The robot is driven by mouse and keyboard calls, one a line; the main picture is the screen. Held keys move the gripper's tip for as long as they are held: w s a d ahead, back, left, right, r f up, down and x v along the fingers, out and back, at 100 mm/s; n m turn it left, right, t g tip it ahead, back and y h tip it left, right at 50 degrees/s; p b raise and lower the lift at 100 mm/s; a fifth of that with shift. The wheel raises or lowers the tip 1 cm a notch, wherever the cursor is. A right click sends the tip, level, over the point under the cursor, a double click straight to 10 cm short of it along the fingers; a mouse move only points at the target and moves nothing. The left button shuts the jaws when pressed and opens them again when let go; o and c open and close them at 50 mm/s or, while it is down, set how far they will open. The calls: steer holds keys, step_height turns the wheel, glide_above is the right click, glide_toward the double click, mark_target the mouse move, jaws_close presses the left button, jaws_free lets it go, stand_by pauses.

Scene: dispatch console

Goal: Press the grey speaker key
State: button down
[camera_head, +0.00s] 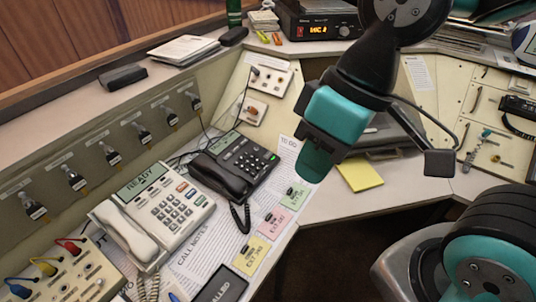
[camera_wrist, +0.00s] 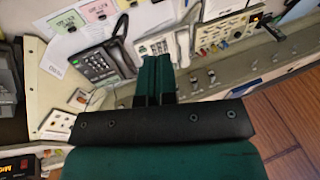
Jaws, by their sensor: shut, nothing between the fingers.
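A white desk phone (camera_head: 160,208) with a READY display and rows of keys sits on the left desk, its handset (camera_head: 125,238) in the cradle. A black desk phone (camera_head: 233,165) stands just behind and to its right. Which key is the grey speaker key is too small to tell. My teal gripper (camera_head: 312,172) is shut and empty, above the desk and to the right of both phones. In the wrist view my gripper (camera_wrist: 164,62) points toward the white phone (camera_wrist: 158,42) and covers part of it; the black phone (camera_wrist: 104,62) is to its left.
A wall panel (camera_head: 100,150) with several plugs runs behind the phones. Note cards (camera_head: 272,220) and paper sheets lie in front of them. A yellow pad (camera_head: 360,174) lies right of my gripper. A radio box (camera_head: 318,22) stands at the back.

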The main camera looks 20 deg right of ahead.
stand_by(0.4)
steer(key=w+f+m+t+y+b, duration=0.15)
steer(key=w+f+m, duration=0.25)
steer(key=w+m, duration=0.4)
steer(key=w+f+m+t+b, duration=0.1)
steer(key=w+f+m+t, duration=0.25)
steer(key=w+m, duration=0.5)
steer(key=w+d+f+m+t+h, duration=0.1)
steer(key=w+d+f+m+t, duration=0.1)
steer(key=w+d+f+m, duration=0.2)
steer(key=w+d+f+m+t+h+b, duration=0.1)
steer(key=w+d+f+m+t, duration=0.2)
steer(key=w+f+m, duration=0.5)
steer(key=w+m, duration=0.2)
steer(key=w, duration=0.2)
steer(key=shift+w+d+f, duration=0.15)
steer(key=shift+d, duration=0.25)
steer(key=shift+f+b, duration=0.1)
steer(key=shift+b, duration=0.3)
steer(key=b, duration=0.6)
glide_above(269, 156)
steer(key=f, duration=0.7)
steer(key=shift+s+f, duration=0.2)
steer(key=shift+f, duration=0.15)
steer(key=shift+w+f+b, duration=0.1)
steer(key=shift+f+b, duration=0.2)
steer(key=shift+f, duration=0.1)
